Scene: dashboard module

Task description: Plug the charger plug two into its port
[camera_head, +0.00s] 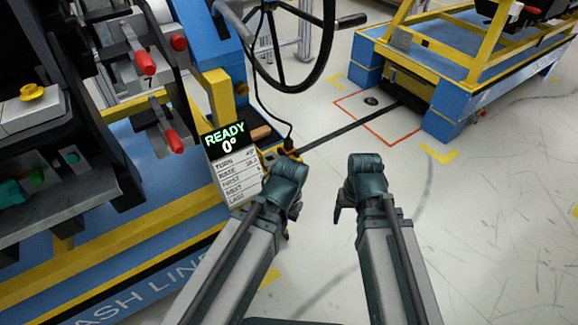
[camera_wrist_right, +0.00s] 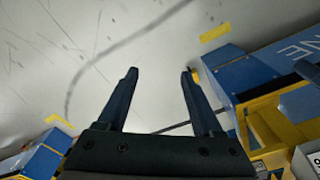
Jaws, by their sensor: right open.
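I cannot make out a charger plug or its port for certain in either view. A black cable (camera_head: 262,105) hangs from the steering wheel to a small dark end (camera_head: 288,145) by the yellow frame, too small to identify. My right gripper (camera_head: 341,208) hangs over the floor, right of the dashboard module. In the right wrist view this gripper (camera_wrist_right: 160,74) has its two fingers apart with nothing between them. My left gripper (camera_head: 293,208) is in front of the display's right edge; its fingers are mostly hidden, so its opening cannot be told.
The dashboard module at left carries red handles (camera_head: 145,62), a yellow knob (camera_head: 32,92) and a display (camera_head: 229,160) reading READY 0°. A steering wheel (camera_head: 281,85) stands behind. A blue and yellow cart (camera_head: 455,100) is at back right. The floor (camera_head: 490,230) at right is clear.

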